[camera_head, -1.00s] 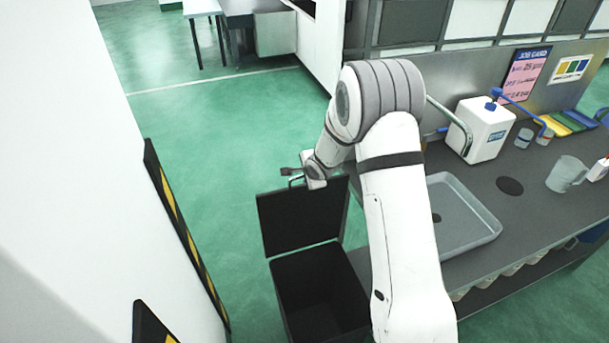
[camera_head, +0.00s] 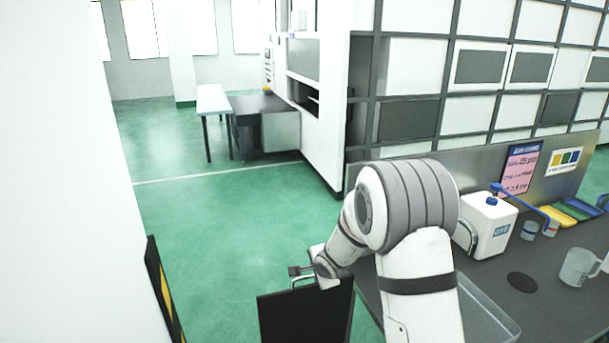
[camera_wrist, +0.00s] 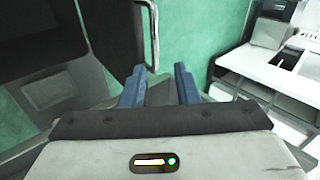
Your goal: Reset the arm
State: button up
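My gripper (camera_head: 296,271) is at the left end of my bent arm, close to the top edge of a black upright lid (camera_head: 303,315) with a metal handle. Nothing is held.
The grey worktop (camera_head: 560,310) at right carries a white canister (camera_head: 487,225), a clear jug (camera_head: 578,267), small cups and a grey tray (camera_head: 490,318). A white wall is close on the left, with a black-and-yellow panel (camera_head: 163,290). Green floor (camera_head: 220,220) is open ahead.

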jog(key=s+d+r+n+g+h+b, duration=0.1)
jog(key=s+d+r+n+b, duration=0.15)
jog(key=s+d+r, duration=0.35)
jog(key=s+d+r+n+h+b, duration=0.1)
jog(key=s+d+r+n+h, duration=0.2)
jog(key=s, duration=0.5)
jog(key=s+d+n+g+y+b, duration=0.1)
jog(key=s+n, duration=0.3)
jog(key=s, duration=0.7)
jog(key=s+r+n+g+y+b, duration=0.1)
jog(key=s+n+g+b, duration=0.1)
jog(key=s, duration=1)
jog(key=shift+d+r+n+b, duration=0.15)
jog(key=shift+d+n+b, duration=0.4)
jog(key=shift+n, duration=0.6)
